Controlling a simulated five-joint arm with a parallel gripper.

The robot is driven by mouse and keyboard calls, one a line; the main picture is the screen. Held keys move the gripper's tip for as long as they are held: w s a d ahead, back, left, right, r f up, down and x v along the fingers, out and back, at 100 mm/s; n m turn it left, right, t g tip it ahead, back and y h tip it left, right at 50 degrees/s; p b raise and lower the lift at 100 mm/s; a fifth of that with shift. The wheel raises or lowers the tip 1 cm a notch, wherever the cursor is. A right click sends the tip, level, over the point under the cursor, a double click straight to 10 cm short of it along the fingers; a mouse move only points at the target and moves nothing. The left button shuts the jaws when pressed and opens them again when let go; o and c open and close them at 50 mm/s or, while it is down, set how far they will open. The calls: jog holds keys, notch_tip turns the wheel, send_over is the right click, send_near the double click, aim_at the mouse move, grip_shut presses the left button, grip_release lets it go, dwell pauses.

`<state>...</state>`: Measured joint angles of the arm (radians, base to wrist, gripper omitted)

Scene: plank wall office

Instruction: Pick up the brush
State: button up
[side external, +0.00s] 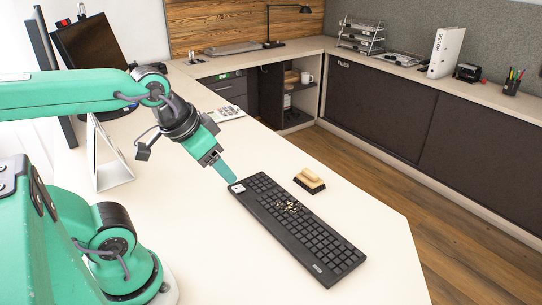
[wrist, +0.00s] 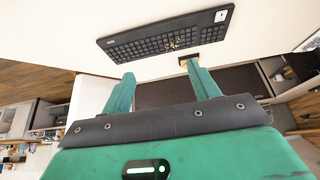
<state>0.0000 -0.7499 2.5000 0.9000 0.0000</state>
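The brush (side external: 309,180) has a pale wooden body and dark bristles. It lies on the white desk beside the right long edge of the black keyboard in the side external view. In the wrist view the brush (wrist: 186,61) shows near the keyboard's lower edge, partly hidden by my right finger. My gripper (side external: 226,171) is above the desk near the keyboard's far left end, apart from the brush. In the wrist view my gripper (wrist: 159,73) has its two green fingers spread wide with nothing between them.
The black keyboard (side external: 325,250) lies lengthwise on the desk with pale crumbs (side external: 289,206) on its keys. The desk (side external: 370,215) is bare to the right of the brush, up to its edge. A monitor (side external: 90,45) stands at the far left.

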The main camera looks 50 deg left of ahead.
jog(key=o, duration=0.7)
jog(key=g, duration=0.6)
send_over(309, 171)
jog(key=f, duration=1.5)
jog(key=shift+s+d, duration=0.15)
jog(key=shift+s, duration=0.05)
jog(key=shift+w+f, duration=0.15)
jog(key=shift+f, duration=1.5)
